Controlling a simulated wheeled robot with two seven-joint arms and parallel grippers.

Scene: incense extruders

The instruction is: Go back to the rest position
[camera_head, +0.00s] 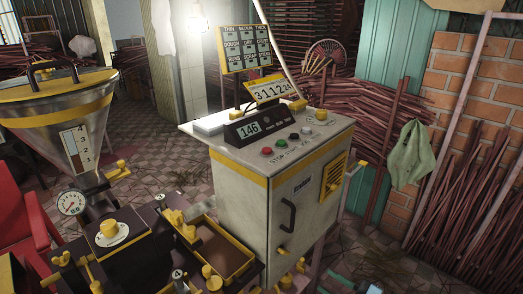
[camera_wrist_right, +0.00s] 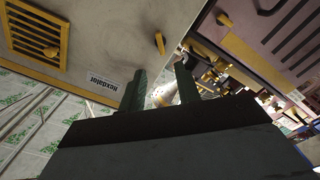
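In the right wrist view my right gripper (camera_wrist_right: 160,90) shows two dark fingers standing apart with nothing held between them. It is open, in front of the grey control cabinet (camera_wrist_right: 110,30). In the head view the cabinet (camera_head: 237,203) stands in the middle, with a yellow vent (camera_head: 334,174), a dark door handle (camera_head: 287,215) and coloured buttons (camera_head: 280,143) on top. I cannot make out my right gripper clearly in the head view. My left gripper shows in neither view.
A metal hopper (camera_head: 62,115) with a yellow rim and a pressure gauge (camera_head: 71,202) stand at the left. A yellow-edged tray (camera_head: 222,250) sits by the cabinet. Bundles of sticks (camera_head: 475,205) lean on the right wall. Tiled floor (camera_head: 365,250) is open right of the cabinet.

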